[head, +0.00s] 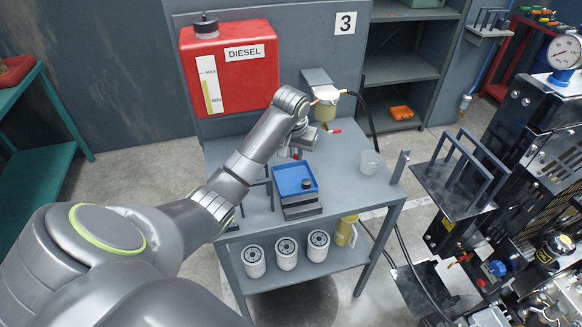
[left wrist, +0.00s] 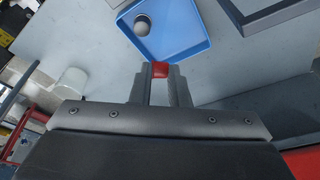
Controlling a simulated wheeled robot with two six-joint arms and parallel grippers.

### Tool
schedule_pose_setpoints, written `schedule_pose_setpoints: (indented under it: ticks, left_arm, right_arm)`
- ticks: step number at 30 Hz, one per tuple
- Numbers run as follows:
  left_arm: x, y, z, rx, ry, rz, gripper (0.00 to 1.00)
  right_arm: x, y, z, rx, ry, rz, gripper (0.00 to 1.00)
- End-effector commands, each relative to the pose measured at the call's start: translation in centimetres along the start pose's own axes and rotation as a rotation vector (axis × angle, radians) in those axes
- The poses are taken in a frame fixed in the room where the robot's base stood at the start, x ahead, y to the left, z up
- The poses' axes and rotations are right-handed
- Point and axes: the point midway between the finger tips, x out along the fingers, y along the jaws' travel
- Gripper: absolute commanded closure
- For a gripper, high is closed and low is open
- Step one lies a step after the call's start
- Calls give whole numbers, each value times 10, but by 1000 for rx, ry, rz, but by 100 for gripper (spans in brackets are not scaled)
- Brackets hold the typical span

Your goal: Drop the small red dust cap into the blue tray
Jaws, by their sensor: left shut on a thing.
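The small red dust cap (left wrist: 160,69) is between the fingertips of my left gripper (left wrist: 159,72) in the left wrist view. The gripper is shut on it. In the head view, my left gripper (head: 297,153) is near the back edge of the blue tray (head: 283,188), and a bit of red shows at its tip. In the left wrist view, the cap overlaps the edge of the blue tray (left wrist: 185,45); its height above the tray is hard to tell. A small dark round piece (head: 306,184) lies in the tray. My right gripper is not in view.
The tray stands on a dark block on a grey bench (head: 345,190). A clear cup (head: 370,162) stands to its right. A fuel filter unit (head: 325,105) and a red diesel tank (head: 230,68) are at the back. Several white filters (head: 286,254) stand on the lower shelf.

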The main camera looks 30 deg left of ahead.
Motion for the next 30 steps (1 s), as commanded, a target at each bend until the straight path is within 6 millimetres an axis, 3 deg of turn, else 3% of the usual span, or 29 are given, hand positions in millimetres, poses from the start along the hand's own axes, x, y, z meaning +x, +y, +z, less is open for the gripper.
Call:
schedule_pose_setpoints:
  ticks: [1,7,15,30]
  left_arm:
    - [-8,1,1,39,1,11,100]
    - [-3,4,7,125,7,33,100]
    - [43,5,20,130,6,33,100]
    - [90,6,32,130,11,32,100]
  right_arm:
    - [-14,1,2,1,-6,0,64]
    - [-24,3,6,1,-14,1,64]
    - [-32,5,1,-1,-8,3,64]
    - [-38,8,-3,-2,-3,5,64]
